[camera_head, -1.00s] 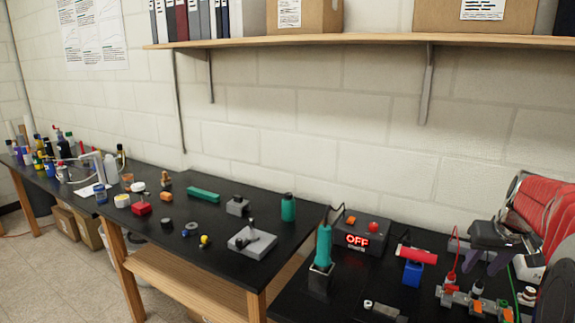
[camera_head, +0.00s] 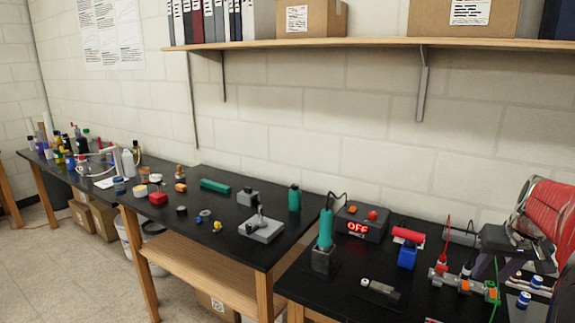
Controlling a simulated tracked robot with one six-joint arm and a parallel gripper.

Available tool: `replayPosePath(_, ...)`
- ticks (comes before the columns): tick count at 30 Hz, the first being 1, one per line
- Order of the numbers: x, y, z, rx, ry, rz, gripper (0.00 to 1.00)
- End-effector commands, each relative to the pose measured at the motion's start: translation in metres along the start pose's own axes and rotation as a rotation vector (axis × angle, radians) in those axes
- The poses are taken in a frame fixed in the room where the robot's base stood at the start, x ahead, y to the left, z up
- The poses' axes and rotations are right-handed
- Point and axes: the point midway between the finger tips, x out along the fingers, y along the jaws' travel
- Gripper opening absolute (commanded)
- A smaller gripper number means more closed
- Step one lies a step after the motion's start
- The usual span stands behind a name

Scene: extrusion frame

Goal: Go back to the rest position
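I cannot make out my gripper in this view. A dark grey device (camera_head: 503,239) on slanted legs stands at the right of the near bench. No task object is named. The nearer black bench (camera_head: 325,293) holds a teal-handled tool (camera_head: 326,228) upright in a dark block, a control box (camera_head: 360,223) with a lit red OFF display, and a red cylinder (camera_head: 408,235) above a blue block.
A second black bench (camera_head: 215,222) to the left carries a grey fixture (camera_head: 261,229), a green bottle (camera_head: 294,198) and several small parts. Bottles cluster at its far end. A wooden shelf (camera_head: 330,45) with boxes spans the wall. Open floor (camera_head: 75,280) shows at lower left.

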Motion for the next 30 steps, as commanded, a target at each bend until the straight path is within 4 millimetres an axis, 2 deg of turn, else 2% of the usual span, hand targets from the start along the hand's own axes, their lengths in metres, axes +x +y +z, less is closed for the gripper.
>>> replayPosePath(5,0.015,-0.002,0.027,0.062,-0.053,0.001,0.39)
replayPosePath(14,0.011,-0.026,0.067,0.103,-0.093,0.006,0.39)
replayPosePath(20,0.0,-0.059,0.097,0.097,-0.107,0.005,0.39)
replayPosePath(30,-0.03,-0.13,0.164,0.026,-0.1,-0.006,0.39)
